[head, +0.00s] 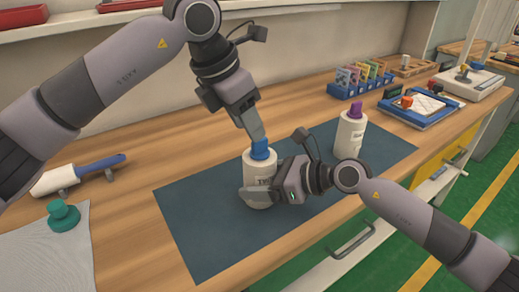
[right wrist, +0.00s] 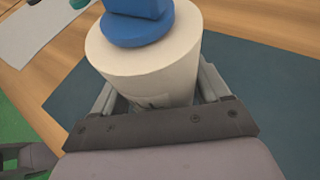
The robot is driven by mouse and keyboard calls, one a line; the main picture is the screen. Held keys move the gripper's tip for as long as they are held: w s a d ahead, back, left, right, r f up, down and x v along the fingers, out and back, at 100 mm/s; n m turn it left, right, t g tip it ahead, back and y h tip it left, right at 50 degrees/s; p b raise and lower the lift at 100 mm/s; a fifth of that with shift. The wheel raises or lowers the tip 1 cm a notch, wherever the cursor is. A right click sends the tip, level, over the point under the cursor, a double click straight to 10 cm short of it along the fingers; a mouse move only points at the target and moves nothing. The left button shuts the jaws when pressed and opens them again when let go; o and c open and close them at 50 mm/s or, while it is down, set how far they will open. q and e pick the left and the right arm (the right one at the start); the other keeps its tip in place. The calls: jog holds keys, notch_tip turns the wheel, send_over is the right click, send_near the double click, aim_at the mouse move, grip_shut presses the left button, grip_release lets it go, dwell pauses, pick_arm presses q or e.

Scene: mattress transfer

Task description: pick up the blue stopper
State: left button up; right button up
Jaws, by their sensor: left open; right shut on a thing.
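The blue stopper (head: 260,149) sits on top of a white bottle (head: 259,172) that stands upright on a dark blue mat (head: 190,222). In the right wrist view, the blue stopper (right wrist: 138,22) rests on the white bottle's top (right wrist: 145,62). My left gripper (head: 257,133) points down from above, open, with its fingertips at the stopper. I cannot tell whether they touch it. My right gripper (head: 262,194) is shut on the bottle's body from the right side. The far finger is partly hidden by the bottle.
A second white bottle (head: 350,135) with a purple stopper (head: 356,110) stands at the mat's right. A blue rack with cards (head: 345,90) is behind it. A teal knobbed object (head: 63,216) and a blue-handled roller (head: 80,176) lie left. The mat's near-left part is clear.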

pick_arm(q)
jog(key=x, duration=0.4)
jog(key=shift+d+f, duration=0.2)
jog(key=shift+d, duration=0.1)
grip_shut()
jog(key=shift+r, duration=0.1)
notch_tip(320, 180, up, 10)
dwell(0.5)
pick_arm(e)
jog(key=o, duration=1.3)
